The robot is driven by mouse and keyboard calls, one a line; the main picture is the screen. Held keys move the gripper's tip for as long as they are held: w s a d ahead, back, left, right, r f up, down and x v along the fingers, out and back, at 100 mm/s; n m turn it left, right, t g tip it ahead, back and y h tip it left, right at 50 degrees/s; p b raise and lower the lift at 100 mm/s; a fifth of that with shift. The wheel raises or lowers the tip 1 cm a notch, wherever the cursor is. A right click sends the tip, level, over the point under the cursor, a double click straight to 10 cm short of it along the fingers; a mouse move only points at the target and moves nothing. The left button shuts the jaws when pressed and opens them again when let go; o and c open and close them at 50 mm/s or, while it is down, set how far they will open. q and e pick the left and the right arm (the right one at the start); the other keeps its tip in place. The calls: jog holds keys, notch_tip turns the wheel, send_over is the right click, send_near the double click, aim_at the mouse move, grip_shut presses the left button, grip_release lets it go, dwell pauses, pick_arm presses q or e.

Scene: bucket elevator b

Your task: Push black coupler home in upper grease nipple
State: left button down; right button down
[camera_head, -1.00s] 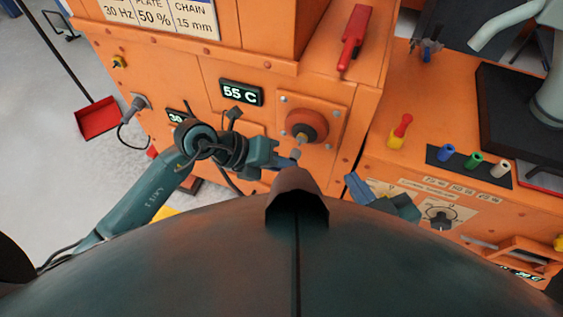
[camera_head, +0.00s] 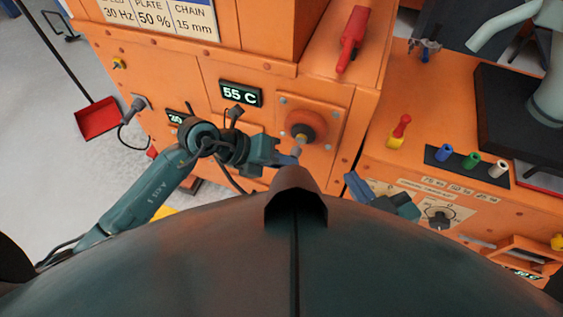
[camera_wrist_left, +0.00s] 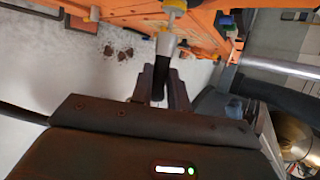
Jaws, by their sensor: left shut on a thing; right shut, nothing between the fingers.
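My left gripper (camera_head: 292,159) is shut on the black coupler (camera_wrist_left: 158,76), just below the round red-brown bearing housing (camera_head: 305,124) on the orange machine. In the left wrist view the coupler's silver end (camera_wrist_left: 166,43) points up, away from the fingers. It lines up closely with a pale fitting with a yellow-orange base (camera_wrist_left: 174,8), which looks like the grease nipple. Whether the coupler is fully seated on it I cannot tell. My right gripper (camera_head: 354,184) is shut and empty, to the right of the left gripper, by the gap between the machine and the orange bench.
The 55 C display (camera_head: 241,93) is left of the housing. The bench holds a red-and-yellow grip (camera_head: 400,131) and blue, green and white sockets (camera_head: 473,160). A red dustpan (camera_head: 99,118) is on the floor.

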pick_arm(q)
jog(key=shift+w+d, duration=0.2)
jog(key=shift+w, duration=0.3)
jog(key=shift+w+d, duration=0.15)
jog(key=shift+w, duration=0.35)
jog(key=c, duration=1.3)
grip_release()
pick_arm(e)
jog(key=shift+f, duration=0.15)
pick_arm(q)
jog(key=p+v, duration=0.2)
jog(key=v, duration=1.1)
jog(key=shift+r+p, duration=0.1)
jog(key=shift+p, duration=0.2)
pick_arm(e)
jog(key=shift+s+d+r+m+g+h, duration=0.3)
jog(key=shift+s+d+r+m+g, duration=0.2)
jog(key=shift+s+d+r+m, duration=0.2)
pick_arm(q)
jog(key=shift+s, duration=0.1)
pick_arm(e)
jog(key=shift+f, duration=0.1)
